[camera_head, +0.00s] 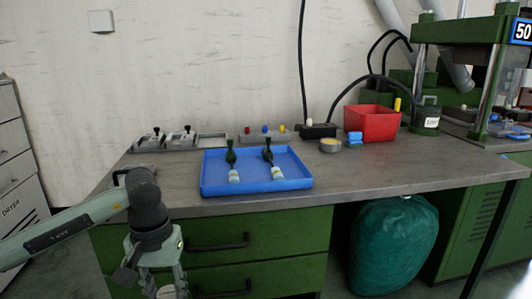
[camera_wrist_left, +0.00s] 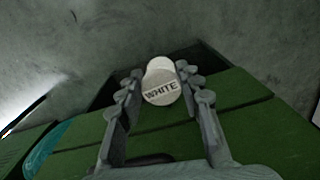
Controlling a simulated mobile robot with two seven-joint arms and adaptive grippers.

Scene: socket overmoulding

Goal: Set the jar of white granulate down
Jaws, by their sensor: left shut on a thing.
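The jar of white granulate (camera_wrist_left: 160,86) shows in the left wrist view as a pale round lid marked "WHITE". My left gripper (camera_wrist_left: 158,78) is shut on it, with one finger on each side. In the head view my left gripper (camera_head: 166,288) is at the bottom left, in front of the green drawers and below the worktop's level in the picture. Only a small pale part of the jar (camera_head: 166,293) shows there, at the bottom edge. The jar's body is mostly hidden. My right gripper is in neither view.
The grey worktop (camera_head: 350,175) carries a blue tray (camera_head: 215,190) holding two dark green items with pale ends. The worktop's front right is clear.

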